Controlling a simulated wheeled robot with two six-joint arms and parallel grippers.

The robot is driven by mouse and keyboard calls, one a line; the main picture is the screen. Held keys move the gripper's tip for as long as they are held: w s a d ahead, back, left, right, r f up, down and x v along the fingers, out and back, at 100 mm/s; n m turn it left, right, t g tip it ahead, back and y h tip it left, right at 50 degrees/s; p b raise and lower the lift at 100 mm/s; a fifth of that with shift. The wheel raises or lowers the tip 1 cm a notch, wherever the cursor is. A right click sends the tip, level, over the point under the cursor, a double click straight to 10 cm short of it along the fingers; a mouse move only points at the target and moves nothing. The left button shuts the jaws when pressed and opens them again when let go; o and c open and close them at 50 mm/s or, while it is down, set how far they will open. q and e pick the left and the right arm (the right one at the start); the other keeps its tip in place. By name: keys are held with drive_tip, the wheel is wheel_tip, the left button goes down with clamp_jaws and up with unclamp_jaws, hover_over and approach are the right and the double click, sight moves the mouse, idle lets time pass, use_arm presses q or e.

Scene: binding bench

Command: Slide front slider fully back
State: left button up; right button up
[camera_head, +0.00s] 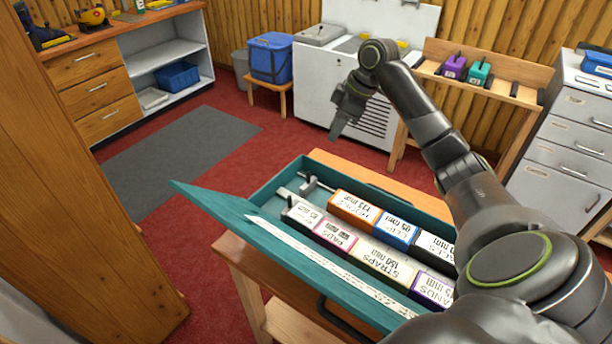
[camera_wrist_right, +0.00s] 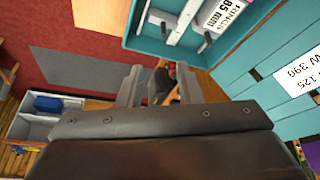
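A teal box (camera_head: 235,215) holds two rows of labelled blocks. The front slider (camera_head: 288,194) is a light metal piece at the left end of the front row, close against the grey-labelled block (camera_head: 302,213). In the right wrist view this slider (camera_wrist_right: 204,38) shows beside that block. The back slider (camera_head: 314,184) stands at the left end of the back row, with a gap before the orange block (camera_head: 354,207). My right gripper (camera_head: 338,130) hangs above and beyond the box's left end, clear of both sliders. Its fingers are apart and empty in the wrist view (camera_wrist_right: 159,88). My left gripper is out of view.
The box's teal lid (camera_head: 205,203) tilts outward along the front. The box rests on a wooden bench (camera_head: 236,262). A tall wooden panel (camera_head: 75,190) stands at left. A white cabinet (camera_head: 310,82) and a wooden rack (camera_head: 505,92) stand behind. My right arm crosses above the box's right end.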

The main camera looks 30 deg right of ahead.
sight(309, 173)
drive_tip(key=x, duration=0.5)
drive_tip(key=p+x, duration=0.1)
drive_tip(key=x, duration=0.5)
drive_tip(key=p+x, duration=0.1)
drive_tip(key=x, duration=0.5)
drive_tip(key=shift+s+a, duration=0.15)
drive_tip(key=shift+a, duration=0.25)
clamp_jaws()
